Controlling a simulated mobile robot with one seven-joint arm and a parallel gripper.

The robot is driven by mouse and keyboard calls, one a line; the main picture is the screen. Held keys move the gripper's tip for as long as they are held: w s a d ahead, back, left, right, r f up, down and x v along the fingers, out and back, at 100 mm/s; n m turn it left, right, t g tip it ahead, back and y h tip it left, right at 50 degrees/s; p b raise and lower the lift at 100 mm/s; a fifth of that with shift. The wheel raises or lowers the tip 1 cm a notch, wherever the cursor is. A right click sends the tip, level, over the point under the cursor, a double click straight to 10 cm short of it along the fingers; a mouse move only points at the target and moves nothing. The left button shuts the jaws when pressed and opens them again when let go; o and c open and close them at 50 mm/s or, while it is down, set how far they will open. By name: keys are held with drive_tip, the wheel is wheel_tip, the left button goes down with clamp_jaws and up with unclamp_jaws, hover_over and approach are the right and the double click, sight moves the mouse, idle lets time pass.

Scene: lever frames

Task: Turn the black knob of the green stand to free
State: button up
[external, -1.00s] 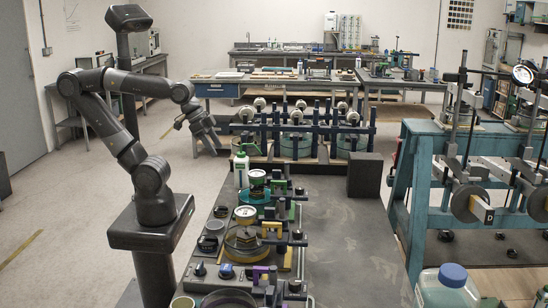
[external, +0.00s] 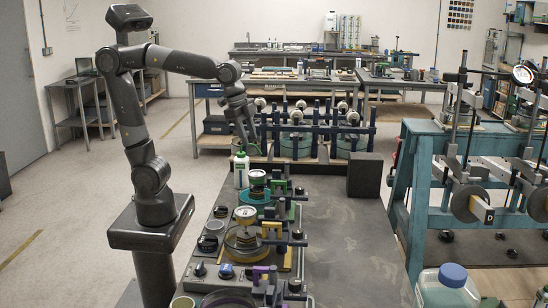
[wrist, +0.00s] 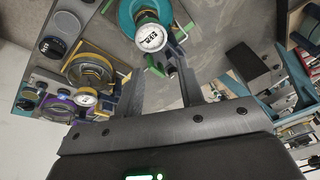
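Several stands line the bench's left side. The farthest, with a teal dish (external: 256,197) and a green upright piece (external: 279,187), looks like the green stand. In the wrist view, its teal dish (wrist: 126,22) and a green clamp piece (wrist: 154,66) show near the top middle. A black knob (external: 220,211) sits at the left of this stand, small in the external view; its pointer setting cannot be read. My gripper (external: 249,148) hangs above the far end, beside a white bottle. In the wrist view, my gripper (wrist: 160,90) has its fingers apart with nothing held.
The white bottle (external: 241,170) with a green cap stands near my gripper. Nearer stands carry a gold-coloured dish (external: 243,241) and a blue knob (external: 225,271). A dark block (external: 364,174) stands at the bench's far right. The bench top (external: 345,235) right of the stands is clear.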

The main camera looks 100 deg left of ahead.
drive_tip(key=w+d+m+g, duration=0.1)
drive_tip(key=w+d+m, duration=0.15)
drive_tip(key=w, duration=0.55)
drive_tip(key=m+g, duration=0.2)
drive_tip(key=m, duration=0.3)
hover_over(300, 188)
wheel_tip(300, 188, down, 4)
drive_tip(key=shift+n, duration=0.25)
wheel_tip(300, 188, down, 10)
drive_tip(key=shift+f, duration=0.2)
drive_tip(key=shift+c, duration=0.3)
drive_tip(key=c, duration=0.6)
